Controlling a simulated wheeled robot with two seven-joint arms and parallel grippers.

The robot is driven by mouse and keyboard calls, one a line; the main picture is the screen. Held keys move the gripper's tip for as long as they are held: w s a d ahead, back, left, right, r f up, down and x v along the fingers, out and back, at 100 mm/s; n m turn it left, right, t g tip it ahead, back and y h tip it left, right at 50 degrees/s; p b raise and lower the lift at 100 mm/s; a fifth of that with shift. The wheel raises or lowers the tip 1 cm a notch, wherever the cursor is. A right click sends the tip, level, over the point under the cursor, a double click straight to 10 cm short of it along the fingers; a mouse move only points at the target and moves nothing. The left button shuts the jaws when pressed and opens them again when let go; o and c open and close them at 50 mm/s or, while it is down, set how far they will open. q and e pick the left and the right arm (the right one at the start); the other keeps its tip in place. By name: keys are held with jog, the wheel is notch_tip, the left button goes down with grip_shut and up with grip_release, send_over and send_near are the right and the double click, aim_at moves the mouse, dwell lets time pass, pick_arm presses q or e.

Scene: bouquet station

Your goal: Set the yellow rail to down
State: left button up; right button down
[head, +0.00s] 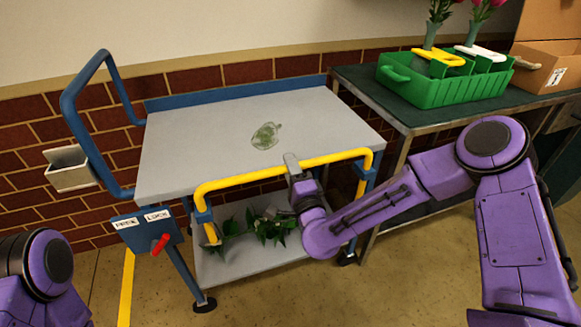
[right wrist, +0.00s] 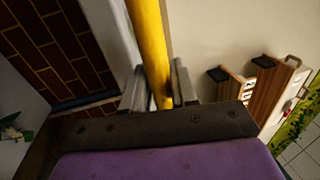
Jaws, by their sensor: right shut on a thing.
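The yellow rail (head: 240,177) runs along the front edge of the blue and grey cart. Its long bar stands at about the height of the cart's top, and its bent ends come down to blue brackets at both front corners. My right gripper (head: 291,165) is shut on the middle of the long bar. In the right wrist view the yellow rail (right wrist: 149,40) passes between the two fingers of the right gripper (right wrist: 158,88). Only a purple part of my left arm shows at the lower left; the left gripper is out of view.
A clear greenish item (head: 266,135) lies on the grey cart top (head: 200,140). Leafy stems (head: 265,230) lie on the lower shelf. A red lever (head: 160,244) sits on a blue plate. A green crate (head: 440,95) stands on the right table.

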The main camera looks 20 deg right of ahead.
notch_tip(320, 180, down, 4)
jog(key=b, duration=0.3)
jog(key=shift+s+f, duration=0.1)
jog(key=c, duration=1)
grip_release()
jog(key=shift+f, duration=0.1)
jog(key=s+f+b, duration=0.1)
jog(key=s+f, duration=0.1)
jog(key=s, duration=0.8)
jog(key=shift+s+d+b, duration=0.15)
jog(key=shift+b, duration=0.25)
